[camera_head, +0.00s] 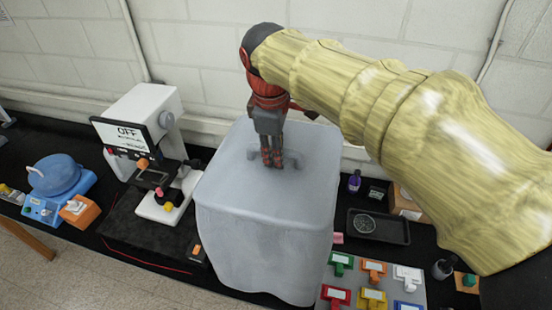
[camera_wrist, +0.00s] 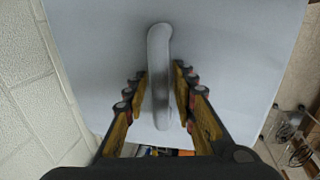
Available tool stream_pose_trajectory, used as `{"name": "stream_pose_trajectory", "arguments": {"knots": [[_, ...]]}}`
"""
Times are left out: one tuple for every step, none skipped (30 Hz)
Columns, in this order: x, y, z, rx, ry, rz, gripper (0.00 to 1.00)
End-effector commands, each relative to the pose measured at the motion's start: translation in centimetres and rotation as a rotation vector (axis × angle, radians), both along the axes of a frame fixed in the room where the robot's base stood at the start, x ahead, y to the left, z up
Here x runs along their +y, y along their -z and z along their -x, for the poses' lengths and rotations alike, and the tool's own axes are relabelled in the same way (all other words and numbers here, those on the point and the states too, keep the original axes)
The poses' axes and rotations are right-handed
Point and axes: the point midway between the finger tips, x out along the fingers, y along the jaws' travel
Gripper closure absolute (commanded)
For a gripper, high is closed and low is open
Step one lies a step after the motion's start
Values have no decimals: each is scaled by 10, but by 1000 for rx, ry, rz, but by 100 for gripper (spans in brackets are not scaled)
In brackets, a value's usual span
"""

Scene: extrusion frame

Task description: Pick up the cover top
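The cover top is a large pale grey, box-shaped cover (camera_head: 265,225) in the middle of the head view, with a raised bar handle (camera_head: 291,159) on its flat top. In the wrist view the cover's top (camera_wrist: 235,40) fills most of the picture, and the light handle (camera_wrist: 159,80) runs up and down its middle. My gripper (camera_head: 272,164) points down at the handle from above. In the wrist view my gripper (camera_wrist: 161,75) has one finger on each side of the handle, with narrow gaps showing. What lies under the cover is hidden.
A white machine with an "OFF" screen (camera_head: 126,134) stands left of the cover, and a blue device (camera_head: 55,178) farther left. A dark tray (camera_head: 379,227) and several coloured blocks (camera_head: 373,299) lie to the right. A white block wall (camera_head: 215,50) stands behind.

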Motion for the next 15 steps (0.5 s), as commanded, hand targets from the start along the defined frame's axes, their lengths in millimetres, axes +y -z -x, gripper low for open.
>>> {"name": "stream_pose_trajectory", "arguments": {"knots": [[0, 0, 0, 0, 0, 0, 78], [0, 0, 0, 0, 0, 0, 80], [0, 0, 0, 0, 0, 0, 82], [0, 0, 0, 0, 0, 0, 84], [0, 0, 0, 0, 0, 0, 85], [0, 0, 0, 0, 0, 0, 88], [0, 0, 0, 0, 0, 0, 89], [0, 0, 0, 0, 0, 0, 91], [0, 0, 0, 0, 0, 0, 93], [0, 0, 0, 0, 0, 0, 95], [0, 0, 0, 0, 0, 0, 97], [0, 0, 0, 0, 0, 0, 99], [0, 0, 0, 0, 0, 0, 100], [0, 0, 0, 0, 0, 0, 100], [0, 0, 0, 0, 0, 0, 100]]}}
